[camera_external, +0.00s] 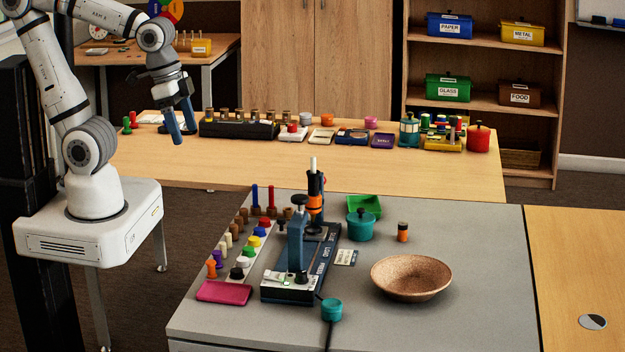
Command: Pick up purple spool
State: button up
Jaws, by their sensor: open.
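A small purple spool (217,257) appears at the left edge of the grey table (480,290). It stands among a row of small pieces, just behind an orange one (211,269). My gripper (181,130) hangs at the upper left with its blue fingers pointing down. Its fingers are apart and nothing shows between them. In the picture it is well above and to the left of the purple spool, in front of the wooden table at the back.
A dark blue device (295,288) with a tall post stands right of the small pieces. A pink tray (224,292) lies in front of them. A brown bowl (411,277) and a teal pot (361,226) stand farther right. The table's right front is clear.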

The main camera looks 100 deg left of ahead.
jog(key=c, duration=0.7)
jog(key=m+g+b, duration=0.3)
jog(key=m+b, duration=0.4)
jog(key=b, duration=2.4)
send_over(217, 252)
jog(key=f, duration=2.8)
jog(key=shift+s, duration=0.25)
jog(key=shift+w+f+b, duration=0.15)
jog(key=shift+f+b, duration=0.7)
jog(key=shift+f, duration=1)
jog(key=shift+w+f+b, duration=0.1)
jog(key=shift+f+b, duration=0.7)
jog(key=shift+f, duration=1.05)
